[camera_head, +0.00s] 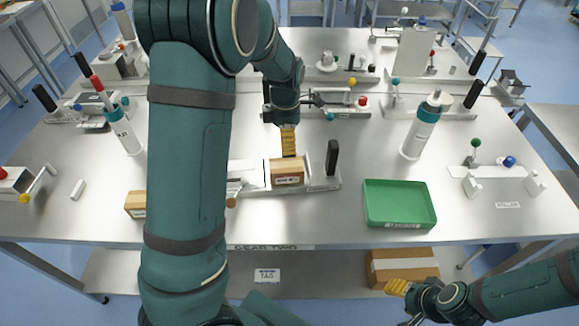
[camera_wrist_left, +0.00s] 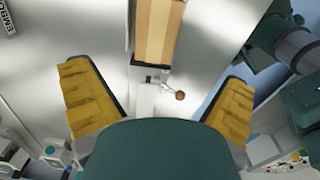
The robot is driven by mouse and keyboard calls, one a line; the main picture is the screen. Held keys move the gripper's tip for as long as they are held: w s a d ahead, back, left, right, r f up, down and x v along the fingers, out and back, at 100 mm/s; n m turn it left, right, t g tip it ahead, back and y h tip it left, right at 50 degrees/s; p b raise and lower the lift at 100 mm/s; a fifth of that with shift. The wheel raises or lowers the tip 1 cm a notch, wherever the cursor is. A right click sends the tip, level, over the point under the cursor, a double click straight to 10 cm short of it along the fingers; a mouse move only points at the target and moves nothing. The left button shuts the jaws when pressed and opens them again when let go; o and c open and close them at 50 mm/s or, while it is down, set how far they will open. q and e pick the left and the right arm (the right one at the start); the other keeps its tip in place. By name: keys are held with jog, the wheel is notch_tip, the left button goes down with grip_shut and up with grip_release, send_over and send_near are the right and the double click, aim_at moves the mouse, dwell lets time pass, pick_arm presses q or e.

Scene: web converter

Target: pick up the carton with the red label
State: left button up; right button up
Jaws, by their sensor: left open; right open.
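A small brown carton (camera_head: 287,168) sits upright on the table fixture near the middle. A small printed label is on its front face; its colour is too small to be sure of. A second small carton (camera_head: 134,203) stands at the left, partly hidden behind my left arm, and its label is unclear. My left gripper (camera_head: 288,140) is just above and behind the middle carton. In the left wrist view my left gripper (camera_wrist_left: 163,98) is open and empty, with a carton (camera_wrist_left: 157,30) ahead of its fingers. My right gripper (camera_head: 397,287) is low at the bottom right, away from the cartons.
A green tray (camera_head: 399,222) lies right of the middle carton. A black upright handle (camera_head: 332,158) stands close beside that carton. White bottles (camera_head: 419,126) and fixtures with coloured knobs surround it. A larger box (camera_head: 402,264) is on the lower shelf. Bare table lies around the tray.

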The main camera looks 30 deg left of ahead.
aim_at(286, 164)
pick_arm(q)
notch_tip(286, 164, down, 7)
jog(key=shift+r, duration=0.1)
jog(key=f, duration=0.5)
jog(key=shift+w+a+b, duration=0.15)
jog(key=shift+w+b, duration=0.05)
jog(key=shift+b, duration=0.15)
jog(key=shift+r, duration=0.1)
jog(key=c, duration=1.3)
